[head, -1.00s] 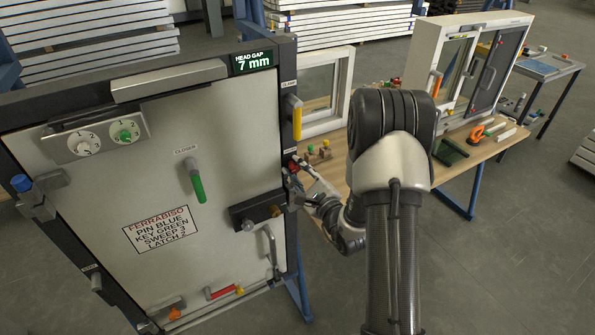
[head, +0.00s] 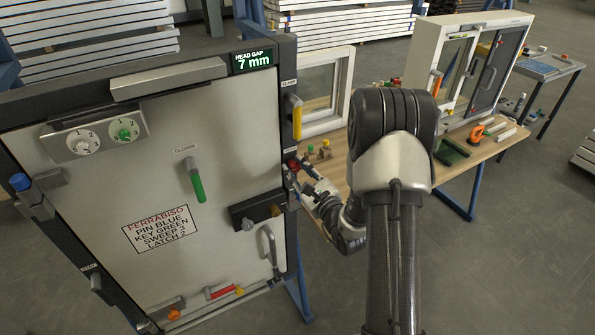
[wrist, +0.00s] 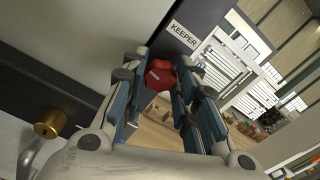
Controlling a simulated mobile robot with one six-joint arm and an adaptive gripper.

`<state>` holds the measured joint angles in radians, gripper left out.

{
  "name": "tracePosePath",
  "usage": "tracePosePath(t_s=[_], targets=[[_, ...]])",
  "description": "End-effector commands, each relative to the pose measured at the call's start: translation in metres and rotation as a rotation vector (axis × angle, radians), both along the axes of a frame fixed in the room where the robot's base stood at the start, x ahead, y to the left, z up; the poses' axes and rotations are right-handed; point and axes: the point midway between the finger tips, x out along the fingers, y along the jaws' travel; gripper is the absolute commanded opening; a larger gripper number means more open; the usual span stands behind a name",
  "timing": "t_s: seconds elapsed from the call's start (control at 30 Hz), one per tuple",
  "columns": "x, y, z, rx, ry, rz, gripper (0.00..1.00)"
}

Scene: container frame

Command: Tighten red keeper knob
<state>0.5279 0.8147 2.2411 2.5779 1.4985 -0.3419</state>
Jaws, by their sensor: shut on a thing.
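The red keeper knob (wrist: 160,75) sits at the edge of the dark door frame, beside a white label reading KEEPER (wrist: 184,36) in the wrist view. My gripper (wrist: 163,88) is shut on the knob, with one finger on each side of it. In the head view my gripper (head: 300,175) reaches the frame's right edge from the right. Only a little of the red knob (head: 292,165) shows there, and the fingers partly hide it.
The pale door panel (head: 90,200) carries a green-handled closer (head: 196,180), two dials and a sign. A yellow clamp handle (head: 296,117) is above the knob. A brass knob (wrist: 50,122) is lower left in the wrist view. A wooden workbench (head: 480,150) stands behind my arm.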

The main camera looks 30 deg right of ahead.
Motion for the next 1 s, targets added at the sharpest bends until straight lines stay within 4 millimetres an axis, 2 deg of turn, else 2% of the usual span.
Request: tracePosePath(t_s=[1.0], targets=[[-0.0002, -0.0001, 0.0006, 0.965, 0.034, 0.000, 0.04]])
